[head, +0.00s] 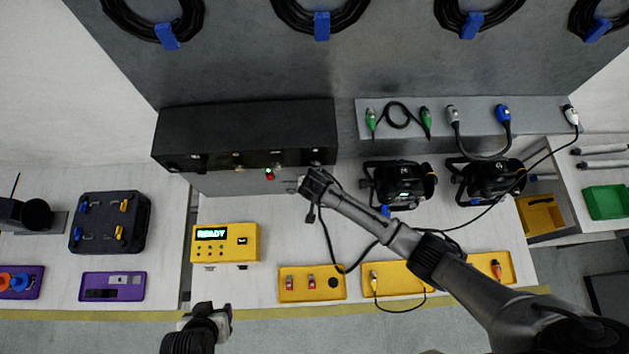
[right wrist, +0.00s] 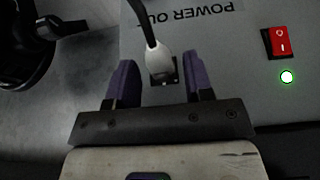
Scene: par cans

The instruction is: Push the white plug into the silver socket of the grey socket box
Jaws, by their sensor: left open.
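The grey socket box (head: 225,184) stands at the back under a black top. In the right wrist view its grey face (right wrist: 230,55) shows an upside-down POWER OUT label. The white plug (right wrist: 159,60) stands at the socket (right wrist: 162,76) there, with its black cable leading up in that view. I cannot tell how deep it sits. My right gripper (right wrist: 160,82) is open, with purple fingers on either side of the plug and gaps between. In the head view the right gripper (head: 313,184) is at the box's right end. My left gripper (head: 207,312) is open and empty at the front.
A red switch (right wrist: 281,41) and a lit green light (right wrist: 287,77) are beside the socket. Black lamps (head: 400,185) stand right of the box. Black cable (head: 340,268) trails over the bench. A yellow READY box (head: 226,243) and yellow trays lie in front.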

